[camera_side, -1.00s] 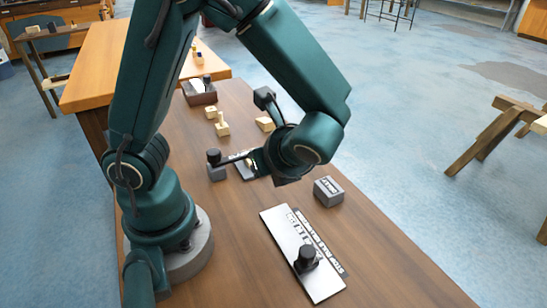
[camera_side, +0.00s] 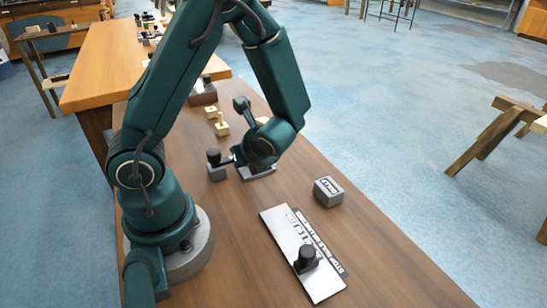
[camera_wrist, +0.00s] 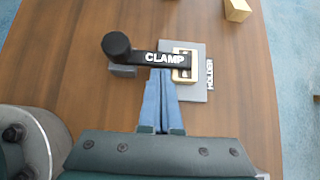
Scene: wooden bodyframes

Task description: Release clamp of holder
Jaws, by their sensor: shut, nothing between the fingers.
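The clamp (camera_wrist: 165,59) is a black lever labelled CLAMP with a round black knob at its left end. It lies across the grey holder plate (camera_wrist: 197,92), labelled HOLDER, and over a pale wooden piece (camera_wrist: 182,75) there. In the side view, the knob (camera_side: 213,155) stands over a small grey block, left of my wrist. My gripper (camera_wrist: 160,73) is shut and empty. Its blue fingertips are at the near edge of the lever, close to its middle; I cannot tell whether they touch it. In the side view my wrist hides much of the holder.
A grey labelled block (camera_side: 328,191) and a silver plate (camera_side: 290,232) with a black knob (camera_side: 306,258) lie nearer the side camera. Small wooden pieces (camera_side: 222,127) and a dark box (camera_side: 202,95) are farther back. Bare wood lies between.

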